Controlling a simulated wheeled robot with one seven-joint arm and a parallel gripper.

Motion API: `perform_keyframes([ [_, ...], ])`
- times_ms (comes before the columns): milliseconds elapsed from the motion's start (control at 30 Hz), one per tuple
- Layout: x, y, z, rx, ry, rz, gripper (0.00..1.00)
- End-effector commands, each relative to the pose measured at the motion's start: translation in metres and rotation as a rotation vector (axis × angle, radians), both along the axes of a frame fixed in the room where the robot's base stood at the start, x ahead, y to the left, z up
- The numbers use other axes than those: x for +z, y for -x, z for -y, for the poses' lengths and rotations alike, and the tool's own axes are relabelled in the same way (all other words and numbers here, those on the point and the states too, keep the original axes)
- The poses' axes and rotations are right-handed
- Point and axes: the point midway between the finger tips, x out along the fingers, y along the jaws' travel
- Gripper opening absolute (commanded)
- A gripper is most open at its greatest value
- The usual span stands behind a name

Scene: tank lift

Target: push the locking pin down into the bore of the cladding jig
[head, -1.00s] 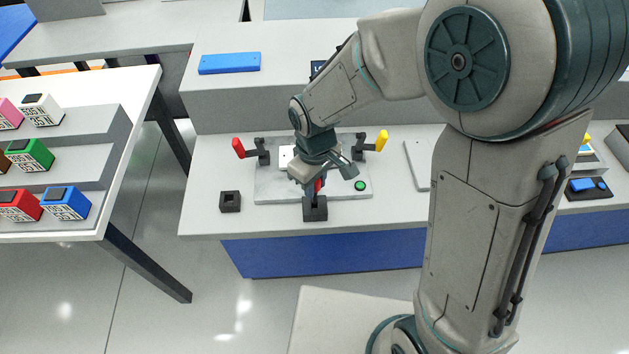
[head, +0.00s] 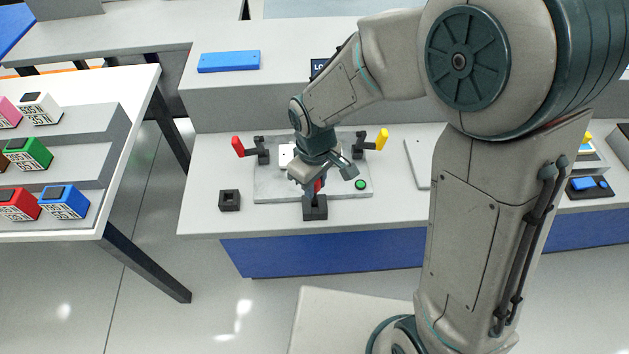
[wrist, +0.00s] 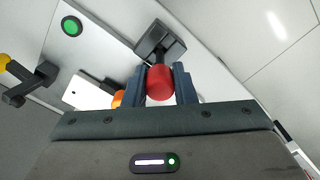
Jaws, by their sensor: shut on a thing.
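The locking pin shows as a red rounded head (wrist: 160,82) between the two fingers of my gripper (wrist: 161,88) in the wrist view. My gripper is shut on it. In the head view my gripper (head: 317,186) is low over the front of the cladding jig (head: 278,190), a light grey plate. A black block (head: 315,210) stands at the jig's front edge, directly below the red pin (head: 319,185). The block also shows just beyond the pin in the wrist view (wrist: 158,42). The pin's lower end and the bore are hidden, so I cannot tell how deep the pin sits.
Clamps with a red handle (head: 238,147) and a yellow handle (head: 382,139) stand at the jig's back corners. A green button (head: 361,185) is on its right. A small black square holder (head: 229,201) stands to the left. An orange part (wrist: 117,98) shows beside one finger.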

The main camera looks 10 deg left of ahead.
Motion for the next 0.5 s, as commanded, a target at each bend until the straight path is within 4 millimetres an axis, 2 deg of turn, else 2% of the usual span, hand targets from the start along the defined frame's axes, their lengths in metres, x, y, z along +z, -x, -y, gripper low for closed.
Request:
perform_keyframes([
  [500, -0.014, 0.0, 0.0, 0.0, 0.0, 0.0, 0.02],
])
